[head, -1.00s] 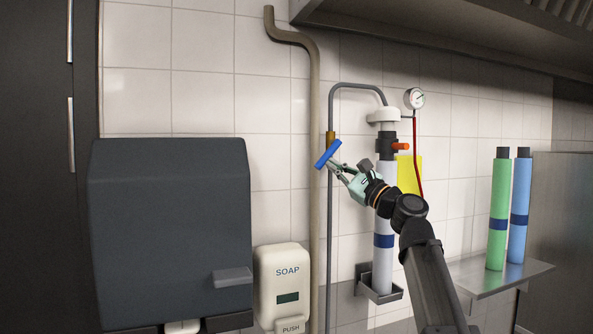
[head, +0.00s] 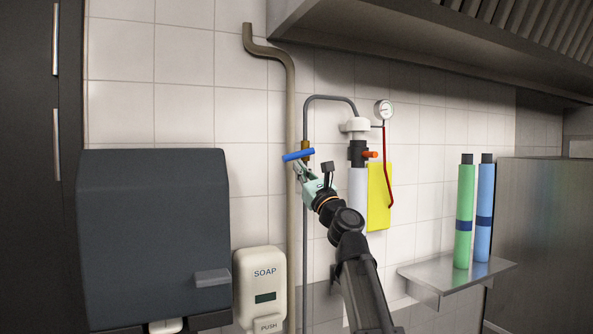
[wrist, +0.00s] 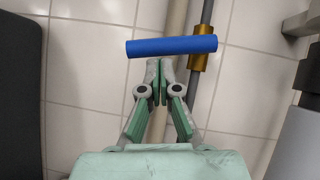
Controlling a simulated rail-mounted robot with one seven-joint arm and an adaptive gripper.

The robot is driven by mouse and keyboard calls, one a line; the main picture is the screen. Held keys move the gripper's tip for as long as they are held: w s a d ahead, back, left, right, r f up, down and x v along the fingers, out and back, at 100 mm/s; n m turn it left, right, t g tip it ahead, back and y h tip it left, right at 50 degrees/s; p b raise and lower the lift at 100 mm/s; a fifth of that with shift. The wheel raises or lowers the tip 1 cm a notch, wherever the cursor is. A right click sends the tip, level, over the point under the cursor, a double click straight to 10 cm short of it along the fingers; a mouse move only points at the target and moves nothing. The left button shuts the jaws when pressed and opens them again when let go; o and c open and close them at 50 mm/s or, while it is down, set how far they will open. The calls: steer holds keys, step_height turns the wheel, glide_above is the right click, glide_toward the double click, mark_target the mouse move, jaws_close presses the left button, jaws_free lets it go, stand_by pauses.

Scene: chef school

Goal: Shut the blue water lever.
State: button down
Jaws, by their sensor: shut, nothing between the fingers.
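The blue water lever (head: 296,155) is on the brass valve (head: 306,147) of the thin grey pipe. It lies nearly level across the pipe, its left end slightly lower, and reaches left over the thick beige pipe. My gripper (head: 300,169) is just below it. In the wrist view, the lever (wrist: 172,46) runs almost horizontally just beyond my fingertips (wrist: 160,66). The fingers are shut with nothing between them. The tips touch or nearly touch the lever's lower edge; I cannot tell which. The brass valve (wrist: 199,62) shows right of the tips.
A white filter housing (head: 357,200) with an orange-red handle (head: 370,154) and a gauge (head: 383,110) is close to the right. A dark dispenser (head: 155,240) and soap dispenser (head: 262,285) hang left and below. A shelf (head: 455,275) holds green and blue cylinders at right.

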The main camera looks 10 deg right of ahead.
steer(key=w+f+b+v, duration=0.1)
steer(key=b+v, duration=0.4)
steer(key=v, duration=0.7)
steer(key=shift+f, duration=0.6)
steer(key=shift+d, duration=0.1)
